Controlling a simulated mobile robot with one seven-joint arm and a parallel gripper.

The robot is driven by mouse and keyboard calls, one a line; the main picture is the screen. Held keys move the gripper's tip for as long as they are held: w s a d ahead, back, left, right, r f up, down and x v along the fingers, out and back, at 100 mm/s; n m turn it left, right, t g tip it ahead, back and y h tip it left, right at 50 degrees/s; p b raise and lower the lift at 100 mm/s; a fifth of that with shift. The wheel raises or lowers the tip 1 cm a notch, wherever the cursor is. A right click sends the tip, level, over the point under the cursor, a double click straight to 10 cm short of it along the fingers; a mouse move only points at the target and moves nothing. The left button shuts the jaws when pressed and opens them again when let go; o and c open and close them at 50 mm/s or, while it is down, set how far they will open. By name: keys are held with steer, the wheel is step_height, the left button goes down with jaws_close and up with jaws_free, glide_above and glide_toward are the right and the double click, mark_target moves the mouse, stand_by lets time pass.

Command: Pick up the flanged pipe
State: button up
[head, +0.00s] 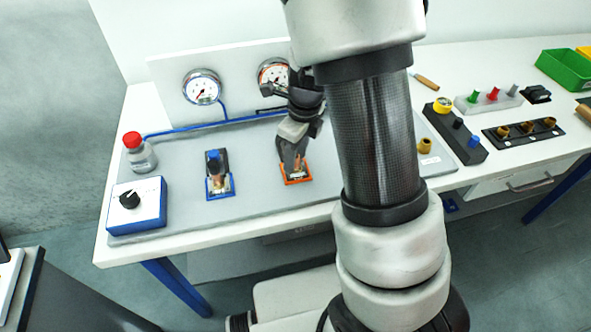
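My gripper (295,160) points down over the orange-framed holder (296,181) on the grey board. Its fingertips reach down into the holder. A small brownish part shows at the fingertips, mostly hidden, so I cannot tell whether it is the flanged pipe or whether it is gripped. A blue-framed holder (220,194) to the left has an upright copper-coloured part (216,170) with a blue top in it. A short brass piece (424,146) stands right of my arm. I cannot tell for certain which piece is the flanged pipe.
A blue-and-white box with a black knob (136,203) and a red-capped bottle (139,152) stand at the left. Two gauges, one here (202,88), sit on the back panel. Black blocks with fittings (524,134) and a green bin (566,70) are at the right.

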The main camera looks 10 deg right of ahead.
steer(key=shift+f, duration=0.3)
jaws_close()
